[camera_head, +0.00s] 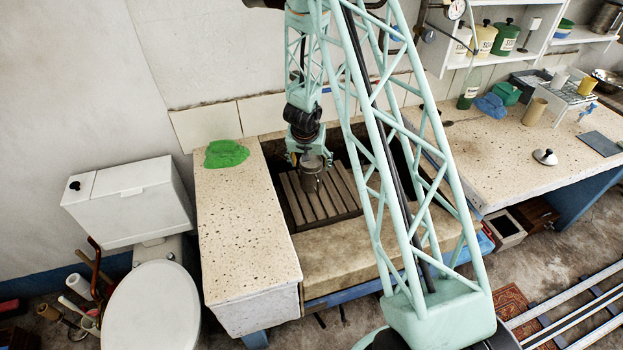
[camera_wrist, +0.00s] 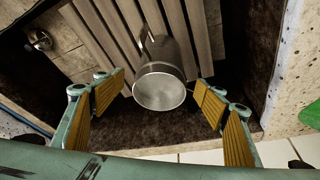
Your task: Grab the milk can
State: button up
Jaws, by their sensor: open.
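The milk can (camera_head: 311,179) is a small grey metal can standing on the wooden slats inside the stone trough. In the wrist view the can (camera_wrist: 160,92) shows its pale round end towards me, with its side and a handle-like part beyond. My gripper (camera_head: 310,158) is above the can in the head view, pointing down. In the wrist view its yellow-padded fingers are spread, one on each side of the can, with a gap to it on both sides. I cannot tell whether the fingertips are level with the can.
The wooden slat rack (camera_head: 328,203) lies in the trough, whose walls rise close around. A speckled counter (camera_head: 235,215) with a green cloth (camera_head: 226,153) is on the left. The right counter (camera_head: 500,150) holds a metal lid (camera_head: 545,157) and several kitchen things. A tap-like fitting (camera_wrist: 38,39) shows in the wrist view.

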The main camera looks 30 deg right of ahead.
aim_at(313, 177)
jog(key=shift+x, duration=0.85)
jog(key=shift+b+x, duration=1.05)
jog(key=shift+x, duration=1.55)
jog(key=shift+c, duration=0.5)
jog(key=c, duration=1.5)
jog(key=shift+w+r, duration=0.1)
jog(key=shift+r, duration=0.15)
